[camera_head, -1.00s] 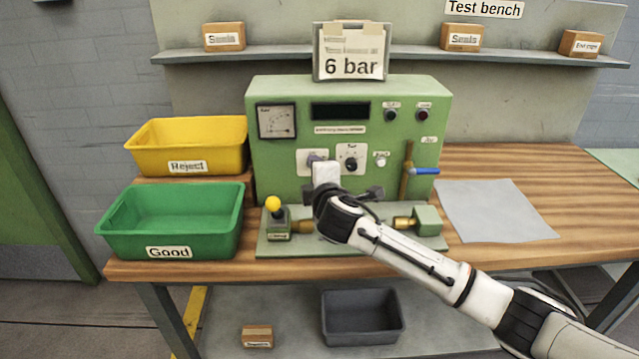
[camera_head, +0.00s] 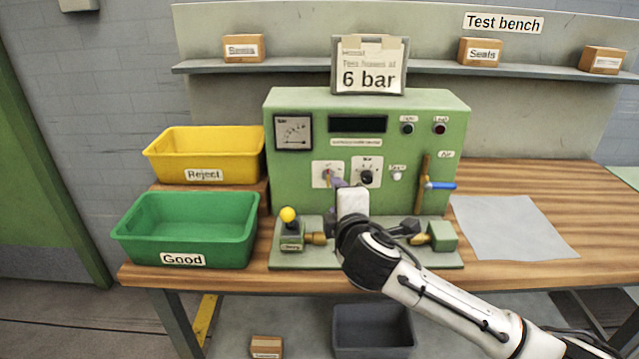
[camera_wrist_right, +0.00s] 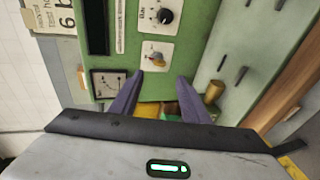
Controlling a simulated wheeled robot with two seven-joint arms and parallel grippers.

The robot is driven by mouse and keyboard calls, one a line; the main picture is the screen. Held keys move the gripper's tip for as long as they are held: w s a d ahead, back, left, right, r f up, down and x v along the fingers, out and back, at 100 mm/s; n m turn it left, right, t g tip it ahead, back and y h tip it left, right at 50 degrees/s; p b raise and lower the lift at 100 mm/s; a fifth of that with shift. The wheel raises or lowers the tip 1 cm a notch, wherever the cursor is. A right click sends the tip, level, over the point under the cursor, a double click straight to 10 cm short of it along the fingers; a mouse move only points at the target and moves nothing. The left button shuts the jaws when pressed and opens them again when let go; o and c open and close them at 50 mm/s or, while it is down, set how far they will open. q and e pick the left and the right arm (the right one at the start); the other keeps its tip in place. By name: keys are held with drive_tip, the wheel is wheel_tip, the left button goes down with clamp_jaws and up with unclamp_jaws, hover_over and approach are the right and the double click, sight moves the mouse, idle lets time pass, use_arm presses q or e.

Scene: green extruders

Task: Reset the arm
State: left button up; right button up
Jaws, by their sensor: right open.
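My right arm reaches in from the lower right in the head view, and its gripper (camera_head: 341,184) is in front of the green test machine (camera_head: 290,165). In the right wrist view the two purple fingers of the gripper (camera_wrist_right: 157,97) are apart, with nothing between them. They point at the machine's front panel, below the small knob on a white plate (camera_wrist_right: 153,57). In the head view the gripper's body hides part of the machine's lower front and base plate. My left gripper is not in view.
The yellow Reject bin (camera_head: 205,160) and green Good bin (camera_head: 185,230) stand left of the machine. A clamp with a yellow knob (camera_head: 288,214) and a blue-handled valve (camera_head: 440,185) are close by. A grey sheet (camera_head: 510,228) lies right. A grey bin (camera_head: 374,330) is under the bench.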

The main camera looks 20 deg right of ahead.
drive_tip(key=s+a+f+m+g+y, duration=0.15)
drive_tip(key=s+f+m+g, duration=0.45)
drive_tip(key=s+f, duration=0.9)
drive_tip(key=s+d+f+m+g, duration=0.1)
drive_tip(key=s+f+m+g, duration=0.15)
drive_tip(key=s, duration=0.55)
drive_tip(key=s+d+f+m+g, duration=0.1)
drive_tip(key=s+d+f+m, duration=0.15)
drive_tip(key=s, duration=0.55)
drive_tip(key=s+d+f+m+g, duration=0.1)
drive_tip(key=s+f+m+g, duration=0.15)
drive_tip(key=s, duration=0.65)
drive_tip(key=w+a+f+t+y, duration=0.1)
drive_tip(key=w+a+f+t, duration=0.1)
drive_tip(key=f, duration=0.3)
drive_tip(key=w+a+f+t+y, duration=0.2)
drive_tip(key=w+a+f+t, duration=0.1)
drive_tip(key=f, duration=0.3)
drive_tip(key=shift+a+f+m+t, duration=0.3)
drive_tip(key=shift+a+m+t, duration=0.05)
drive_tip(key=shift+a+t, duration=0.05)
